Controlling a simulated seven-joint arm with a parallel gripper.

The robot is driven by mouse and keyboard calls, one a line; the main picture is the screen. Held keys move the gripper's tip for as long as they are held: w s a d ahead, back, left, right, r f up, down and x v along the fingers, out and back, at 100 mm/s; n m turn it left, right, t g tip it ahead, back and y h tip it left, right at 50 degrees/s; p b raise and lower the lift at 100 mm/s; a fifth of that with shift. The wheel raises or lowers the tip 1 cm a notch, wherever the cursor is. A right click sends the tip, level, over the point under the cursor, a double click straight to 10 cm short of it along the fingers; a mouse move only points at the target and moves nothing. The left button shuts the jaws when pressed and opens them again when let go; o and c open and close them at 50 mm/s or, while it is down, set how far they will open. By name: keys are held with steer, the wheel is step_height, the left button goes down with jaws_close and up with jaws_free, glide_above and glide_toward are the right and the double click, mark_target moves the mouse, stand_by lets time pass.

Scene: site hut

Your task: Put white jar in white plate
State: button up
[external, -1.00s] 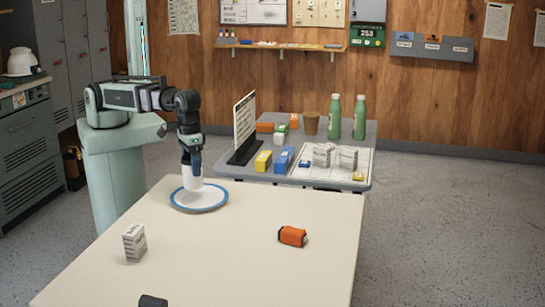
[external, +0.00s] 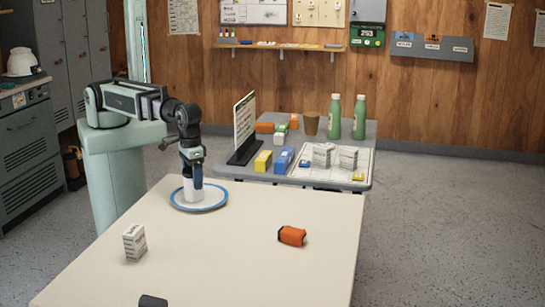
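The white jar (external: 193,194) is upright over the middle of the white plate (external: 174,205), which has a blue rim and lies at the far left of the cream table. My gripper (external: 194,184) points straight down and is around the top of the jar. It appears shut on the jar, though the fingers are small and partly hidden. The jar's base seems to be at or just above the plate; I cannot tell whether it touches.
A white printed box (external: 134,243) stands at the table's left, an orange object (external: 291,236) lies at the right, and a dark item (external: 152,301) sits at the front edge. The table's middle is clear. A grey table (external: 240,168) with bottles and boxes stands behind.

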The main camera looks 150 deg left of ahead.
steer(key=shift+o, duration=1)
steer(key=shift+r, duration=0.1)
step_height(320, 180, up, 12)
steer(key=shift+r, duration=0.1)
